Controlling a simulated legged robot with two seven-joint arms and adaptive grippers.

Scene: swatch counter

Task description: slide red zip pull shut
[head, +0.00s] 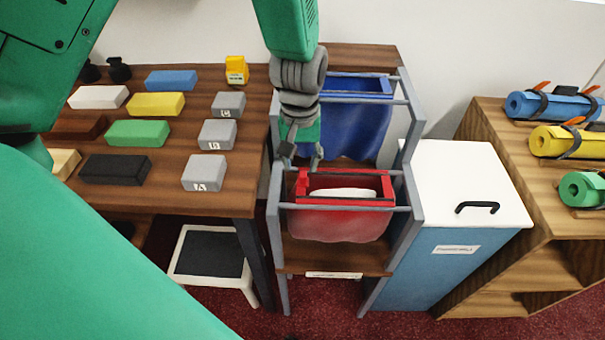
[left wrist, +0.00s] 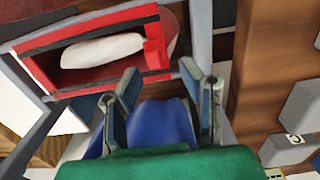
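The red bag (head: 340,224) hangs open in the grey frame, with a white item (head: 343,193) inside its mouth. The red zip pull (head: 303,183) is a small block at the left end of the opening. In the left wrist view the zip pull (left wrist: 154,53) stands at the near right corner of the opening, just beyond my fingertips. My left gripper (head: 301,156) points down just above and behind the pull. Its fingers are apart and empty in the wrist view (left wrist: 161,75). My right gripper is not in view.
A blue bag (head: 357,125) hangs behind the red one. Grey frame bars (head: 408,190) surround both. A table with coloured blocks (head: 137,133) stands left. A white-lidded blue bin (head: 450,165) and a shelf with rolled mats (head: 560,140) stand right.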

